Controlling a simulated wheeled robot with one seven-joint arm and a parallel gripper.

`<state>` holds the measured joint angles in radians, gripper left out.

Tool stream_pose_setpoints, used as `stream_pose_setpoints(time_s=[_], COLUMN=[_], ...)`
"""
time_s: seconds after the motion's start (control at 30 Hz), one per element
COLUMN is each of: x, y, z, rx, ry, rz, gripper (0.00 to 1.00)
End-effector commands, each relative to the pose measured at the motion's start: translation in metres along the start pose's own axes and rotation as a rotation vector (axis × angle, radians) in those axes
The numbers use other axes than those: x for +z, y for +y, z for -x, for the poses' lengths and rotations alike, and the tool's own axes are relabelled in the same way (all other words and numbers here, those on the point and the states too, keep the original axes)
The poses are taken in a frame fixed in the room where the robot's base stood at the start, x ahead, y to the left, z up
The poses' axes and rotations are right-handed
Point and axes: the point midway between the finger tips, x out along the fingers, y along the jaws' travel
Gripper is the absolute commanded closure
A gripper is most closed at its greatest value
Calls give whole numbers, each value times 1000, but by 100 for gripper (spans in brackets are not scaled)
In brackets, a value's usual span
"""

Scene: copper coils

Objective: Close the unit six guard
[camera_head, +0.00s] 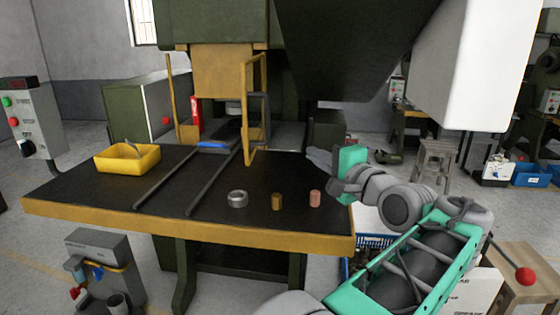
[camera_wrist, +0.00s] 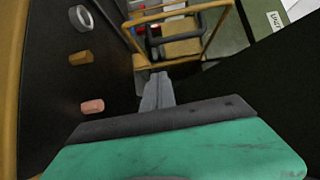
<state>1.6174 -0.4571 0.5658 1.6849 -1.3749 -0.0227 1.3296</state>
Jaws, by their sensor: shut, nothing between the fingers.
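The guard (camera_head: 247,120) is a yellow tubular frame at the front of the press. It stands swung out over the table, edge-on to the head view, so the press front is uncovered. In the wrist view the guard (camera_wrist: 219,30) is at the top, beyond my fingertips. My gripper (camera_head: 314,156) is shut and empty, to the right of the guard and apart from it, above the table's right side. Its grey fingers also show in the wrist view (camera_wrist: 157,85). No unit number is readable in the head view; a label in the wrist view is only partly legible.
The press's dark body overhangs above. A stool (camera_head: 434,165) stands behind right.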

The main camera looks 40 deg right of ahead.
Motion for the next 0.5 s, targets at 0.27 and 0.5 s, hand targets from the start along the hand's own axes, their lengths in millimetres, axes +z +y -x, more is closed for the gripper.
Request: stream_pose_setpoints(time_s=[0.27,0.5], x=[-2,-2], y=[-4,-5], z=[-26,-80], rx=[-15,-14], ry=[-2,-2], rz=[-20,-17], gripper=[100,100])
